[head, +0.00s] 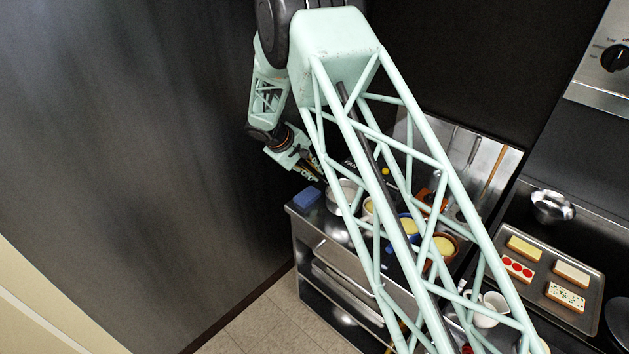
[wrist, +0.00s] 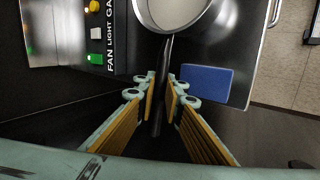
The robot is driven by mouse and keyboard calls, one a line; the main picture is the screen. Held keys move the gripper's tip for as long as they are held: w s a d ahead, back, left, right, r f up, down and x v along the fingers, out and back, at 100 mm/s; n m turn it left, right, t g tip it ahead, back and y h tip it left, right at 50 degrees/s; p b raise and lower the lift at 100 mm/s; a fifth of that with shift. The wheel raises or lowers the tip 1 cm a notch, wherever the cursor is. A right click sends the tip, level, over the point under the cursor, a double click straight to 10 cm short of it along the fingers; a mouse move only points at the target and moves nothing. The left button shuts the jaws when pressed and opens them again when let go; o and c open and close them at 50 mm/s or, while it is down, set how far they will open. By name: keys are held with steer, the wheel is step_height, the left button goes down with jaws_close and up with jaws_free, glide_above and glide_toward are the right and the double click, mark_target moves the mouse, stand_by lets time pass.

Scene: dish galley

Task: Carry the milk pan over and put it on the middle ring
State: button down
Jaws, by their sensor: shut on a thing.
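The milk pan (wrist: 172,12) is a pale round pan with a long dark handle (wrist: 166,55), cut off by the top edge of the wrist view. My gripper (wrist: 161,84) is shut on that handle, which runs between its orange-padded fingers. In the head view the pan (head: 341,194) appears at the counter's left end, partly behind my arm's lattice. My gripper (head: 317,174) is just to its upper left there. I cannot tell whether the pan touches the counter. I cannot make out the middle ring.
A blue block (wrist: 207,84) lies right beside the handle. A control panel (wrist: 103,35) labelled FAN LIGHT stands to the left. Several pans with yellow contents, one blue (head: 409,226), stand to the right of the milk pan. Further right are a food tray (head: 538,298) and a metal bowl (head: 552,207).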

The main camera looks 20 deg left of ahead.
steer(key=shift+f, duration=1.8)
steer(key=c, duration=2.7)
jaws_free()
steer(key=shift+b+v, duration=0.55)
steer(key=shift+v, duration=5.5)
steer(key=shift+o, duration=0.3)
